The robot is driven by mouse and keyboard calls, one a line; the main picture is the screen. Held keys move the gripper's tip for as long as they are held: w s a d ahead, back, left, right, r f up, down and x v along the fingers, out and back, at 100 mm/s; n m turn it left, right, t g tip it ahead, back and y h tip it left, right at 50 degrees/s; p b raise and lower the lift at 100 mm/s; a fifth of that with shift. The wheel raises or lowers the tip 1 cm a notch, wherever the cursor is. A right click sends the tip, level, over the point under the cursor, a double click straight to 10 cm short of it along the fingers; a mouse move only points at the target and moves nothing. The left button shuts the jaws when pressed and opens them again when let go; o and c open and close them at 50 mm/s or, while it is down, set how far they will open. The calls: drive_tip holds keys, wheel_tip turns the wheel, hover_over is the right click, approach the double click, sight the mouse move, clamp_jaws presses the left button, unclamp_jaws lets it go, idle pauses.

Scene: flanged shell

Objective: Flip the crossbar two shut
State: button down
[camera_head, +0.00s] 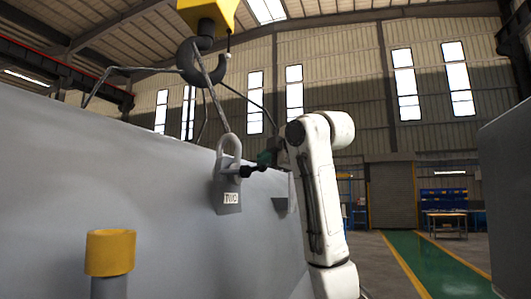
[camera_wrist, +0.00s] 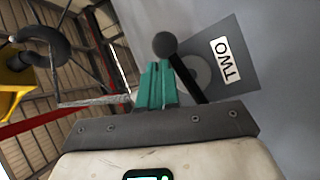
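A grey plate (camera_head: 227,197) labelled TWO is on the large grey shell, with a grey shackle-like loop (camera_head: 229,146) above it. The label also shows in the wrist view (camera_wrist: 226,60). The black crossbar (camera_head: 238,172) sticks out beside the loop toward my gripper (camera_head: 265,158). In the wrist view the crossbar (camera_wrist: 187,78) runs slantwise to a round black knob (camera_wrist: 165,44). My gripper's green fingers (camera_wrist: 155,84) are together with no clear gap and lie just left of the crossbar. The crossbar is not seen between them; I cannot tell if they touch it.
A dark hook (camera_head: 203,62) under a yellow block hangs above, with sling legs (camera_head: 213,100) running down toward the shell. A yellow-capped post (camera_head: 110,252) stands in front of the shell (camera_head: 150,190). Open floor with a green lane (camera_head: 425,258) lies to the right.

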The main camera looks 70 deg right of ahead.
drive_tip(key=shift+d+f+m+g+y, duration=0.4)
drive_tip(key=shift+f+m+y, duration=0.1)
drive_tip(key=shift+f+m, duration=0.1)
drive_tip(key=shift+p, duration=0.3)
